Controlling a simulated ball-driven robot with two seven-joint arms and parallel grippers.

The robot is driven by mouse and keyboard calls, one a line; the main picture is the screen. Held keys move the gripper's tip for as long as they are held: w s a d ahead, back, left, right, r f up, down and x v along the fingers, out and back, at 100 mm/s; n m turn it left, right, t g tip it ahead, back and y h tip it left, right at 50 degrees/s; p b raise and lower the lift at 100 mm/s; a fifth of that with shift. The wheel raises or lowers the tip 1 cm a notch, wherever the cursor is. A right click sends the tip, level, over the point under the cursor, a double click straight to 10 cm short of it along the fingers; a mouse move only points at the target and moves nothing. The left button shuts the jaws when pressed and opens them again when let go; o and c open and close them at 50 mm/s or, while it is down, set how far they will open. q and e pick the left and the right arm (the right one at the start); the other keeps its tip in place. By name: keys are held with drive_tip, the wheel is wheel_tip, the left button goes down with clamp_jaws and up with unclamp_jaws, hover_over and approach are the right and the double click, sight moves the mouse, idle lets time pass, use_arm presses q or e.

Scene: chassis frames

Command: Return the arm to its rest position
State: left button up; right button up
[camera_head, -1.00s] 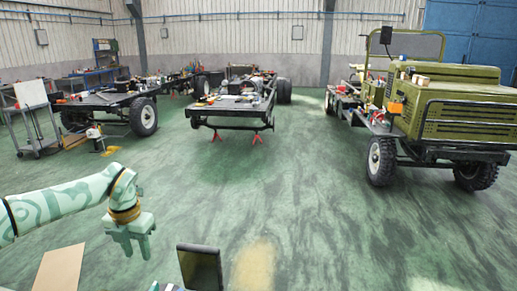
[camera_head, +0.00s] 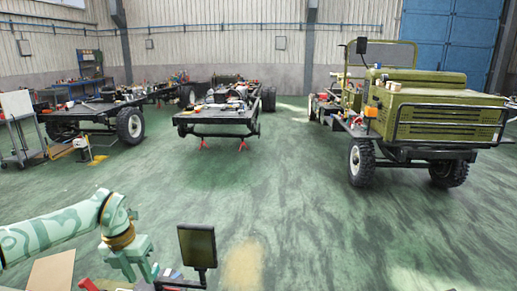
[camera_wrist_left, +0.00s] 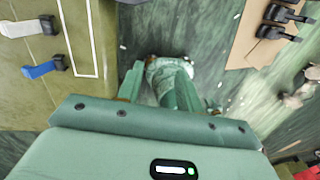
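My left gripper (camera_head: 132,272) hangs at the end of the green left arm at the lower left of the head view, with its fingers pointing down. In the left wrist view, the two fingers (camera_wrist_left: 160,92) stand apart, with floor and a pale green rounded shape showing between and beyond them. I see no object held between them. My right gripper and right arm are not visible in the head view.
A dark screen (camera_head: 197,246) on a stand and a brown board (camera_head: 51,270) are low in the head view near my left gripper. An olive truck (camera_head: 440,115) and a chassis frame (camera_head: 215,113) stand farther off. Open green floor lies between.

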use_arm(q)
drive_tip(key=s+d+f+n+t+h, duration=0.1)
drive_tip(key=d+f+n+h, duration=0.1)
drive_tip(key=d+f+h, duration=0.45)
drive_tip(key=s+d+f+n+t+h, duration=0.15)
drive_tip(key=d+f, duration=0.25)
drive_tip(key=d, duration=0.5)
wheel_tip(320, 180, down, 9)
drive_tip(key=d+n+t+h, duration=0.1)
drive_tip(key=n+t+h, duration=0.1)
drive_tip(key=n+t, duration=0.5)
drive_tip(key=s+a+f+n+g+y, duration=0.1)
drive_tip(key=s+a+f+n+y, duration=0.4)
drive_tip(key=s+f+n, duration=0.45)
drive_tip(key=s+a+f+n+g+y, duration=0.1)
drive_tip(key=s+a+f+n+y, duration=0.3)
drive_tip(key=s+f+n, duration=0.55)
drive_tip(key=s+a+f+n+g+y, duration=0.1)
drive_tip(key=s+f+g, duration=0.1)
drive_tip(key=s, duration=0.8)
drive_tip(key=s+a+f+n+g+y, duration=0.1)
drive_tip(key=s+f, duration=0.4)
drive_tip(key=s, duration=0.6)
drive_tip(key=s+a+f+n+g, duration=0.1)
drive_tip(key=s+f+n+g, duration=0.1)
drive_tip(key=s, duration=0.9)
drive_tip(key=shift+a+f+g+y, duration=0.2)
drive_tip(key=shift+f+g+y, duration=0.2)
drive_tip(key=shift+f+g, duration=0.45)
